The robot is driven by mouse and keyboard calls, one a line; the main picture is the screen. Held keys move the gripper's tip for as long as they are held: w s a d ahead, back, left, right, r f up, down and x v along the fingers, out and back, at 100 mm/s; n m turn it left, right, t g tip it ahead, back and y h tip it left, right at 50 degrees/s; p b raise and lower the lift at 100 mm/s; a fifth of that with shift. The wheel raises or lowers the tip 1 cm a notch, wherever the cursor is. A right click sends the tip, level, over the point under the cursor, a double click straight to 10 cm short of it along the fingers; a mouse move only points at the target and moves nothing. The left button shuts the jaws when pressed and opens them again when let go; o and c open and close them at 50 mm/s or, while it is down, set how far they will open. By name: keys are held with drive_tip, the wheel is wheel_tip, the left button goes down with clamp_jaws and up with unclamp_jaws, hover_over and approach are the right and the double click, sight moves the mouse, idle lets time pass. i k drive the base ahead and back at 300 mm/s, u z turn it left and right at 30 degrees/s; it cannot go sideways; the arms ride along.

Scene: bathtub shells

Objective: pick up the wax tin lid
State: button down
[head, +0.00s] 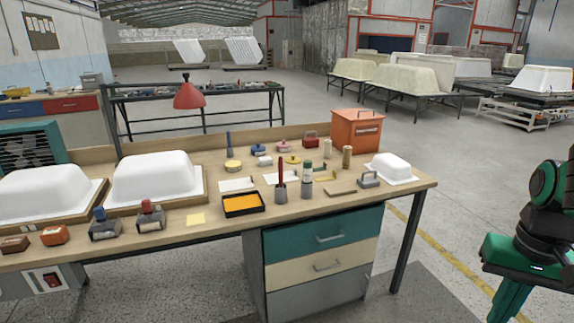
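Several small round, tin-like things stand on the wooden workbench (330,210). One is a yellow round tin (233,166), one is a blue one (258,150), and one is a pink one (284,147). A flatter yellow round piece with a small knob (293,159) lies a little right of them. I cannot tell at this size which of these is the wax tin lid. Part of my arm shows at the right edge, well apart from the bench.
White tub shells (155,175) stand at the bench's left. Open floor (440,200) lies between bench and arm.

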sight(292, 160)
drive_tip(key=z, duration=0.35)
drive_tip(key=i, duration=2.3)
drive_tip(key=u, duration=0.8)
